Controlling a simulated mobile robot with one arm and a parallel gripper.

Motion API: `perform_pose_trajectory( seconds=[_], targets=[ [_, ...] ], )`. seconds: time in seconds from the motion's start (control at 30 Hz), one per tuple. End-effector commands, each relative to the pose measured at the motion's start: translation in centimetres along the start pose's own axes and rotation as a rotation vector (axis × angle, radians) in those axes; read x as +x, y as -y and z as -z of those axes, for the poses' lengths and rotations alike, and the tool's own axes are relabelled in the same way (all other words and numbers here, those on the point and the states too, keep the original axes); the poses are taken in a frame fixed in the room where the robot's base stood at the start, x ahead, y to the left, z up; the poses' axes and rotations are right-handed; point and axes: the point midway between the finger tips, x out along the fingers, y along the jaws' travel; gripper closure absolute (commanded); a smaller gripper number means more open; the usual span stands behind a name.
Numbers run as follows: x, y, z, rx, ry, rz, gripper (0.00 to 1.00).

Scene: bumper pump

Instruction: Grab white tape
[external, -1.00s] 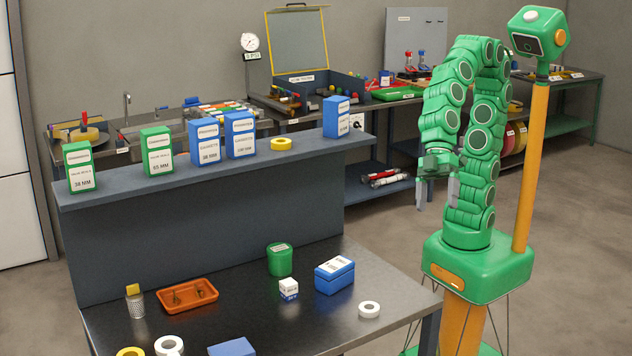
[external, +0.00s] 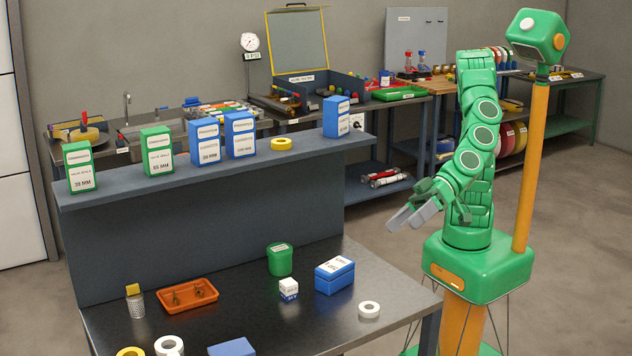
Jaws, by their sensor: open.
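A small roll of white tape (external: 369,310) lies flat near the right edge of the dark table (external: 330,335). A second white roll (external: 169,346) lies at the table's front left, partly cut off by the frame's bottom edge. My gripper (external: 403,221) is open and empty. It is in the air above and to the right of the nearer-right white roll, well apart from it, with its grey fingers pointing left and down.
On the table are a blue box (external: 335,276), a small white-and-blue box (external: 289,289), a green container (external: 280,260), an orange tray (external: 187,294), a metal shaker (external: 135,302) and a yellow roll (external: 131,352). A raised shelf (external: 300,157) with several boxes stands behind.

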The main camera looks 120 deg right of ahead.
Motion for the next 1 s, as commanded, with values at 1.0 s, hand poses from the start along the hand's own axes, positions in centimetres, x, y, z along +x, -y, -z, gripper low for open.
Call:
perform_pose_trajectory(
  seconds=[1.0],
  targets=[
    [-7.5, -11.6, -4.4, -0.271, -0.414, -0.714, 0.11]
  ],
)
